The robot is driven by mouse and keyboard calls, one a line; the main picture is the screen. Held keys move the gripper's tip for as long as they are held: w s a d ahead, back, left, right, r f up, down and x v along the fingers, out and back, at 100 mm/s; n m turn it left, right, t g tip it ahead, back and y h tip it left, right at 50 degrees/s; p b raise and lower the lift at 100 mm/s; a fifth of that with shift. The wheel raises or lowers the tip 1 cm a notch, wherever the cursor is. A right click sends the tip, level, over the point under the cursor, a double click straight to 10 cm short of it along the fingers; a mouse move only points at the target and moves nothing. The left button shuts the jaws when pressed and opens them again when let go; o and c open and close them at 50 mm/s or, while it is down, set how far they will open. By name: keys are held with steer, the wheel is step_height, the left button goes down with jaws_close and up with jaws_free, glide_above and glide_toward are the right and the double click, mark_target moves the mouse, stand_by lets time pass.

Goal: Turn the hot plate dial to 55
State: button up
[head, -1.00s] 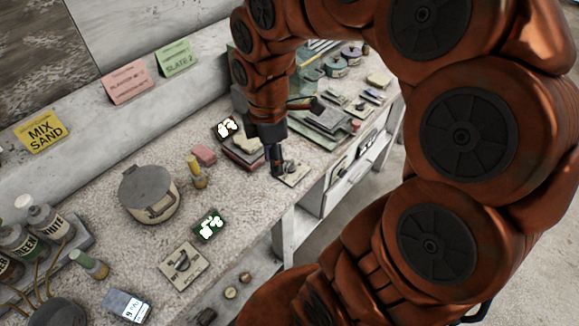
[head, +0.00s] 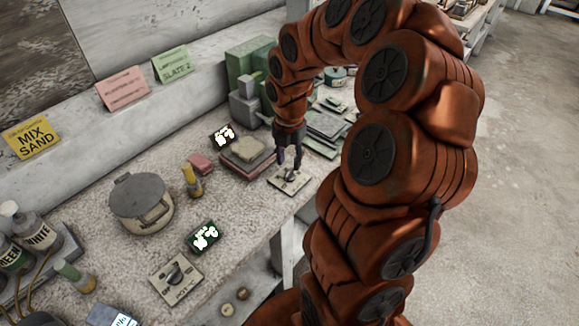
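A small pale dial plate (head: 279,184) with a dark knob (head: 291,175) lies near the bench's front edge, beside the reddish flat unit that seems to be the hot plate (head: 238,165). A pale slab (head: 248,148) rests on that unit. A dark display (head: 222,135) with bright digits, too blurred to read, stands behind it. My gripper (head: 289,167) points down right over this knob. Its two dark fingers are apart with a gap between them. I cannot tell whether they touch the knob. The dial's scale is too small to read.
A second dial plate (head: 163,283) lies nearer, with a green-lit display (head: 202,236) and a lidded pot (head: 141,203) behind. A yellow-topped bottle (head: 192,180), a pink block (head: 200,163) and grey boxes (head: 243,108) stand nearby. Open floor lies right of the bench.

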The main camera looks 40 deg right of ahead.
mark_target(289, 172)
steer(key=shift+f+p, duration=0.35)
steer(key=shift+f, duration=1.65)
steer(key=shift+c, duration=0.4)
jaws_close()
